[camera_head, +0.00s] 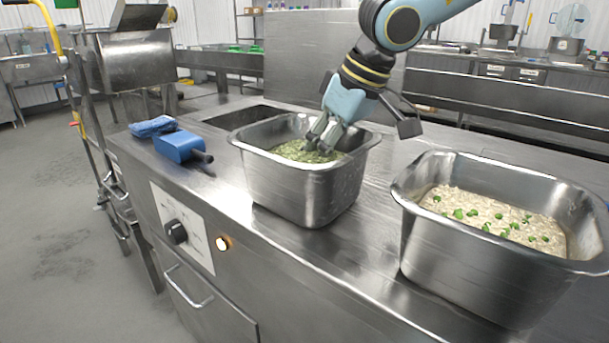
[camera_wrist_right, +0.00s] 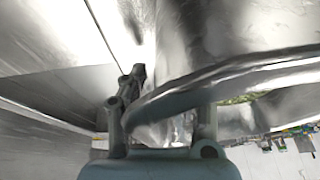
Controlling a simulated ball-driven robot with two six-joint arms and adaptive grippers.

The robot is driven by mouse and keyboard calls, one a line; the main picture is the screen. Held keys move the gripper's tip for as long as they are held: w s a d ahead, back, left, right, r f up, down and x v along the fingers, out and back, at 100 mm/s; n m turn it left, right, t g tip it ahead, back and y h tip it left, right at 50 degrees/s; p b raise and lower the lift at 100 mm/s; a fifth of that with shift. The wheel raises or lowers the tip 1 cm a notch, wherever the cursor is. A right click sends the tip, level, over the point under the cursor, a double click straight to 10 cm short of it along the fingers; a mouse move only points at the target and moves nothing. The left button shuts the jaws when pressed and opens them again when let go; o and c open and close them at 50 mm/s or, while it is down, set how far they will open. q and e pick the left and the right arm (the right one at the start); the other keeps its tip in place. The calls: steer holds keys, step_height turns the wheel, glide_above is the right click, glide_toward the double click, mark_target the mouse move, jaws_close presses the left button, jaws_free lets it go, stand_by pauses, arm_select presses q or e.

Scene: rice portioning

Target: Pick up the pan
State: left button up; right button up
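A deep steel pan (camera_head: 305,190) with loose green contents (camera_head: 304,152) stands upright on the steel counter in the head view. My right gripper (camera_head: 322,136) points down into it, near its far right rim. The wrist view shows the curved pan rim (camera_wrist_right: 245,66) crossing close in front of my right gripper (camera_wrist_right: 165,100). Its fingers look apart; the rim partly hides one of them, and a firm hold is not visible. A second steel pan (camera_head: 468,262), with pale rice and green pieces, stands at the right. My left gripper is not in view.
A blue scoop (camera_head: 181,146) with a dark handle and a blue cloth (camera_head: 153,127) lie on the counter's left end. A rectangular opening (camera_head: 243,116) lies behind them. The counter (camera_head: 345,262) is bare between the two pans and along the front edge.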

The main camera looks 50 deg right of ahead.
steer(key=shift+f, duration=0.25)
steer(key=shift+c, duration=0.4)
jaws_close()
steer(key=shift+r, duration=0.1)
